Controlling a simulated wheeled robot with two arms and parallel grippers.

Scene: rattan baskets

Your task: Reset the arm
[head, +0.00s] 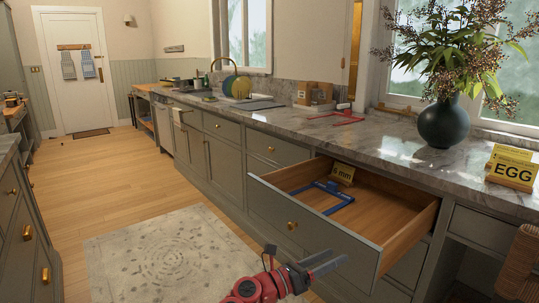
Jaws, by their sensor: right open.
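My right gripper (318,265) is at the bottom middle of the head view, in front of an open drawer (315,238). Its dark fingers stand apart with nothing between them. Its red arm comes in from the bottom edge. The fingers overlap the drawer front in the picture; I cannot tell whether they touch it. My left gripper is not in the head view.
The drawer juts out and holds a blue frame-like object (328,196) and a small label block (342,174). The floor (120,180) at left is clear around a rug (170,255).

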